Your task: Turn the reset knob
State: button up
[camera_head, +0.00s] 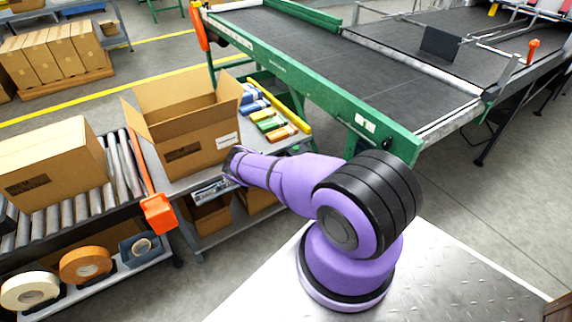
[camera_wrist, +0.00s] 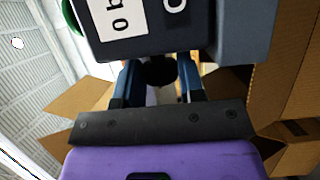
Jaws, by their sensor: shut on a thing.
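In the wrist view, the two blue fingers of my gripper (camera_wrist: 158,88) stand on either side of a dark round knob (camera_wrist: 158,70). They are shut on it. The knob sits at the lower edge of a dark grey control box (camera_wrist: 240,35) with a white label (camera_wrist: 125,20) whose dark marks are cut off by the frame. The knob's front and any pointer on it cannot be made out. In the head view, my purple arm reaches left to the table by the open carton, and my fingertips and the knob are hidden there.
An open cardboard carton (camera_head: 190,125) stands on the table right behind my wrist. Several coloured packs (camera_head: 268,122) lie beside it. A green-framed conveyor (camera_head: 340,75) runs behind. A roller track (camera_head: 110,190) with a closed box (camera_head: 50,165) and an orange part (camera_head: 158,212) are at left.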

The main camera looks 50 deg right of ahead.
dwell(0.3)
jog(key=o, duration=0.9)
